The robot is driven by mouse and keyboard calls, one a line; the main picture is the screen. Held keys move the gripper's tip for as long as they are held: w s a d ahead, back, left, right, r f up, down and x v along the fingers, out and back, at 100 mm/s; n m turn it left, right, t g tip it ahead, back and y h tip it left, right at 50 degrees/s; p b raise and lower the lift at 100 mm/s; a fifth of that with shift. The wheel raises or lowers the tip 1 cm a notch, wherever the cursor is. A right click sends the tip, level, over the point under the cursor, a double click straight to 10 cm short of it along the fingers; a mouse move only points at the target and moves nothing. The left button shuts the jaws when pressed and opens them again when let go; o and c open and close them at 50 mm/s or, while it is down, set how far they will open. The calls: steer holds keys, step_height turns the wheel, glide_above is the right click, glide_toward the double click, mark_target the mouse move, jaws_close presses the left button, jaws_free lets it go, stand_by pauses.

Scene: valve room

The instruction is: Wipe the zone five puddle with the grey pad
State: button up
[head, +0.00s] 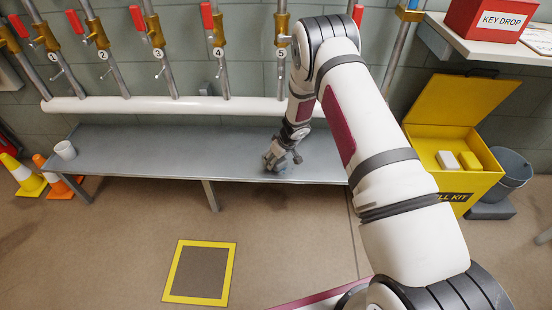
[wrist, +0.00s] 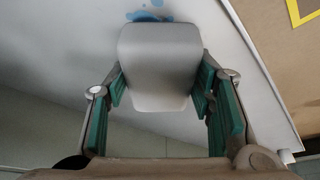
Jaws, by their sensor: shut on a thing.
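My gripper (head: 282,160) is low over the grey bench, below the pipe with the number 5 tag (head: 281,54). In the wrist view my gripper (wrist: 159,88) is shut on the grey pad (wrist: 160,60), with green-lined fingers on either side of it. A blue puddle (wrist: 143,16) shows on the bench just beyond the pad's far edge; the pad hides part of that area. I cannot tell whether the pad touches the bench. In the head view the puddle does not show, and the pad cannot be made out clearly at my gripper.
The bench (head: 150,150) is clear to the left except for a white cup (head: 65,150). Valve pipes with red handles and a white pipe (head: 150,106) stand behind. A yellow spill kit box (head: 440,190) holds a pale block (head: 447,160) and a yellow block (head: 470,158).

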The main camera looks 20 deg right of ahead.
mark_target(278, 172)
steer(key=shift+f+b, duration=0.3)
steer(key=shift+f, duration=0.75)
steer(key=s+b, duration=0.2)
steer(key=shift+s+a+b, duration=0.1)
steer(key=shift+a+b, duration=0.25)
steer(key=shift+b, duration=0.05)
steer(key=shift+s+a+b, duration=0.25)
steer(key=shift+s+b, duration=0.05)
steer(key=shift+s, duration=0.35)
steer(key=c, duration=0.3)
steer(key=shift+s+a, duration=0.25)
steer(key=shift+s, duration=0.05)
jaws_close()
steer(key=shift+s+d, duration=0.3)
steer(key=shift+d, duration=0.35)
steer(key=p, duration=0.2)
steer(key=w+d+p, duration=0.1)
steer(key=p, duration=0.2)
steer(key=shift+w+d+r, duration=0.1)
steer(key=shift+w+r, duration=0.1)
steer(key=shift+w, duration=0.1)
steer(key=w+p, duration=0.1)
steer(key=p, duration=0.2)
steer(key=w+d+p, duration=0.1)
steer(key=p, duration=0.2)
steer(key=shift+w+r, duration=0.15)
steer(key=shift+w, duration=0.1)
